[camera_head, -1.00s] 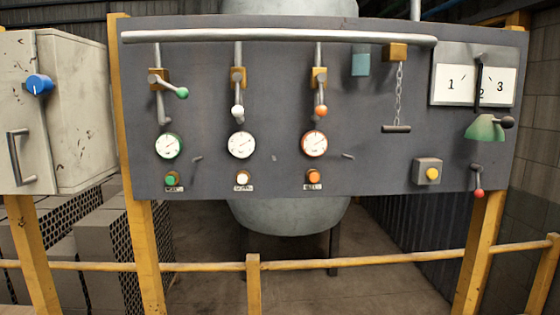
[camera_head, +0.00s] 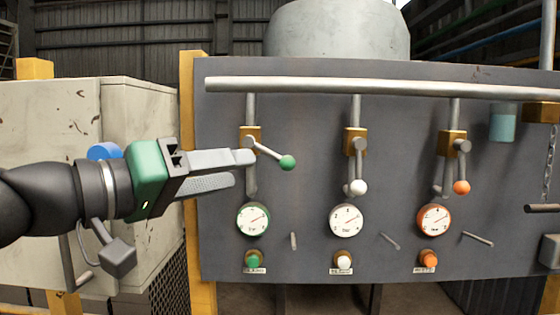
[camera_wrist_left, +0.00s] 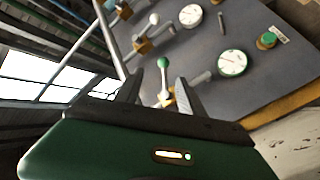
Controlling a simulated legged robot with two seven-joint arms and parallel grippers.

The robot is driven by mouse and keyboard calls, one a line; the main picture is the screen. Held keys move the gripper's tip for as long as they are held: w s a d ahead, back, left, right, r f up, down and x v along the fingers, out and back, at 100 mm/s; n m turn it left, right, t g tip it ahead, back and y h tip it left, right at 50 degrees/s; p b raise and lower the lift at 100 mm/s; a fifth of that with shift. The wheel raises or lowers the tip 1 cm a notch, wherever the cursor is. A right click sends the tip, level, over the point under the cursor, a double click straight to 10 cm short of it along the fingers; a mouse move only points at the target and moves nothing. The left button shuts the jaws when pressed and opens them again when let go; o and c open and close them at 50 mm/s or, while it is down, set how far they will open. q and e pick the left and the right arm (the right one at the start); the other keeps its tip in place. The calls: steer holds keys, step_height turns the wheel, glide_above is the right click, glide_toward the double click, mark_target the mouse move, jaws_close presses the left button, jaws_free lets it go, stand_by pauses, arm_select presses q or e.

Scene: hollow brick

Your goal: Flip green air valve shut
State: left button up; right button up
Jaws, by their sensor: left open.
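The green air valve is a lever with a green ball knob (camera_head: 288,162) on a brass body (camera_head: 250,133), below the silver pipe. Its lever points right and slightly down from the body. My left gripper (camera_head: 245,168) is open, its fingers pointing right, with the tips beside the valve body and left of the knob in the head view. In the left wrist view the green knob (camera_wrist_left: 163,63) and its lever show between the two open fingers (camera_wrist_left: 158,88). I cannot tell whether a finger touches the lever. My right gripper is not in view.
The white-knobbed valve (camera_head: 358,187) and orange-knobbed valve (camera_head: 461,187) hang to the right. Gauges, such as the green-rimmed one (camera_head: 253,219), and buttons sit below. A pale cabinet (camera_head: 50,120) with a blue knob (camera_head: 104,151) stands at the left. A silver pipe (camera_head: 380,87) runs above.

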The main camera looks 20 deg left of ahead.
mark_target(286, 163)
arm_select(q)
steer(key=w+d+p, duration=0.1)
steer(key=w+d, duration=0.1)
steer(key=w+d+p, duration=0.1)
steer(key=w+d, duration=0.1)
steer(key=w+d+p, duration=0.1)
steer(key=w+d, duration=0.1)
steer(key=shift+w+d+r, duration=0.1)
steer(key=shift+d+r, duration=0.2)
steer(key=shift+d, duration=0.1)
steer(key=w+a+p, duration=0.3)
steer(key=w+p, duration=0.1)
steer(key=w, duration=0.3)
steer(key=d, duration=0.1)
steer(key=w+d+f, duration=0.1)
steer(key=d, duration=0.1)
steer(key=w+d, duration=0.1)
steer(key=shift+d+f, duration=0.2)
steer(key=shift+d, duration=0.55)
steer(key=shift+c, duration=0.9)
steer(key=shift+r, duration=0.1)
steer(key=shift+c, duration=1.1)
steer(key=shift+s+a, duration=0.25)
steer(key=shift+a, duration=0.8)
jaws_close()
steer(key=shift+d+r, duration=0.1)
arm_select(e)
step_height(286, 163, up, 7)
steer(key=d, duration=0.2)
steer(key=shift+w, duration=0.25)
